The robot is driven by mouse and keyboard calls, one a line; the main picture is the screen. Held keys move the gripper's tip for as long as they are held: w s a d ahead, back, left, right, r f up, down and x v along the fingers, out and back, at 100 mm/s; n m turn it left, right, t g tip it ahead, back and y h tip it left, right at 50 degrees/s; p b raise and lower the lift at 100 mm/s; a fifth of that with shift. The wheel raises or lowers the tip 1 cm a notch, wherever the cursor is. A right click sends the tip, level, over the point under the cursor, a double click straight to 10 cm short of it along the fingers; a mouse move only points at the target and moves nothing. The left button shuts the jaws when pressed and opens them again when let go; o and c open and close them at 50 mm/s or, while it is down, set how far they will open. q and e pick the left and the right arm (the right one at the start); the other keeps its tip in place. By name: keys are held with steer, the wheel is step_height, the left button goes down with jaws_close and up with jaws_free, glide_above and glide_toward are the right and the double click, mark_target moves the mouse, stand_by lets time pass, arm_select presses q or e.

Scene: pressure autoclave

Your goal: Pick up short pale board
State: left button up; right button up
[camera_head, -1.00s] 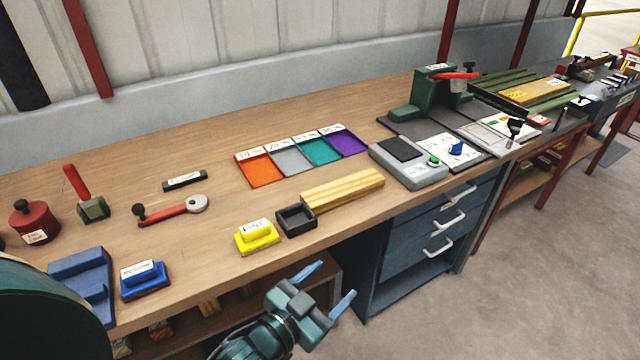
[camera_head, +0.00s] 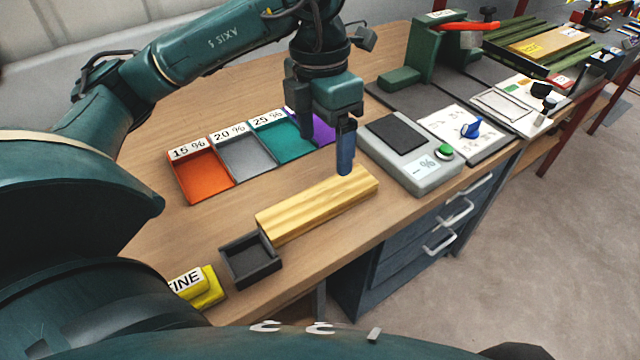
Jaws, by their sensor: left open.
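A pale wooden board (camera_head: 300,212) with streaked grain lies flat on the workbench, its near-left end close beside a small black tray. My left gripper (camera_head: 326,152) hangs pointing down above the far-right part of the board. Its jaws are open and empty. One blue finger overlaps the board's far edge in the picture; I cannot tell whether it touches. The other finger shows partly, in front of the coloured trays. My right gripper is not in view.
A black tray (camera_head: 236,266) and a yellow FINE block (camera_head: 208,292) sit at the front left. A scale (camera_head: 430,175) stands right of the board. Coloured percent trays (camera_head: 204,200) lie behind it. The bench's front edge is close.

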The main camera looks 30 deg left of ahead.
arm_select(q)
steer(key=a+y, duration=0.1)
steer(key=a, duration=0.1)
steer(key=b, duration=0.2)
glide_above(320, 198)
steer(key=f, duration=0.6)
steer(key=shift+a+f, duration=0.2)
steer(key=shift+a, duration=0.2)
steer(key=shift+d+f, duration=0.1)
steer(key=shift+f, duration=0.65)
steer(key=f, duration=0.4)
steer(key=shift+d+f, duration=0.25)
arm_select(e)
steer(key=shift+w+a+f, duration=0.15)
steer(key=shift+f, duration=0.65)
arm_select(q)
steer(key=shift+c, duration=0.4)
steer(key=c, duration=1.1)
